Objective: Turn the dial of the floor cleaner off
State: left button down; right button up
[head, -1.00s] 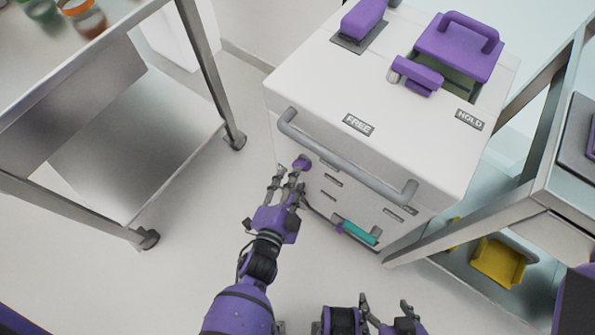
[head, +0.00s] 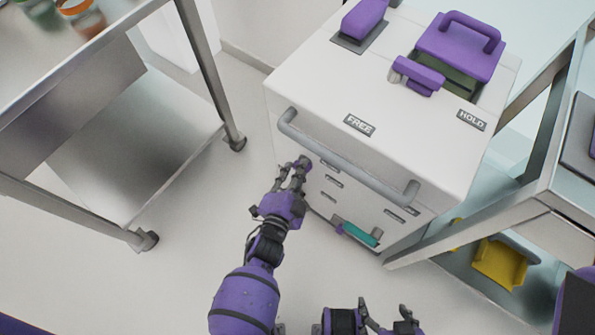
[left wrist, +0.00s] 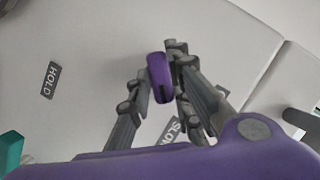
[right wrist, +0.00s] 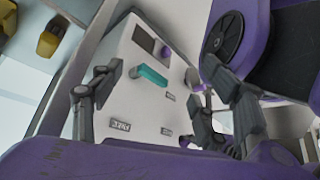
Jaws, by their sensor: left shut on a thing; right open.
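The floor cleaner is a white box (head: 410,125) with a grey handlebar across its front. Its purple dial (head: 304,162) sticks out of the front face, near the left end of the bar. My left gripper (head: 296,171) is shut on the dial, partly covering it in the head view. In the left wrist view the dial (left wrist: 160,88) shows a dark line on its face, with a finger on each side. Labels beside it read HOLD and SLOW. My right gripper (head: 384,310) is open and empty, low in the head view, apart from the cleaner.
A teal handle (head: 359,233) sits low on the front face. Purple parts and the labels FREE and HOLD are on top. A steel table (head: 130,130) stands at left, another frame (head: 545,205) at right with a yellow part (head: 499,263) below. Open floor lies at lower left.

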jog(key=shift+r, duration=0.15)
pick_arm(q)
jog(key=shift+w+a+r+n+g+h+p, duration=0.15)
jog(key=shift+n+g+h+p, duration=0.7)
jog(key=shift+n+p, duration=1.15)
jog(key=shift+w+a+n+g+h+p, duration=0.15)
jog(key=shift+n+g+h+p, duration=0.7)
jog(key=shift+n+p, duration=1.1)
pick_arm(e)
notch_tip(320, 180, up, 7)
jog(key=w, duration=0.2)
jog(key=shift+d+t+p, duration=0.15)
jog(key=shift+t+p, duration=0.25)
jog(key=shift+p, duration=0.05)
pick_arm(q)
jog(key=shift+m, duration=0.35)
pick_arm(e)
jog(key=shift+w+r, duration=0.2)
jog(key=shift+r, duration=0.05)
pick_arm(q)
jog(key=c, duration=1.6)
grip_release()
jog(key=shift+s, duration=0.1)
jog(key=v, duration=1.2)
jog(key=shift+r, duration=0.1)
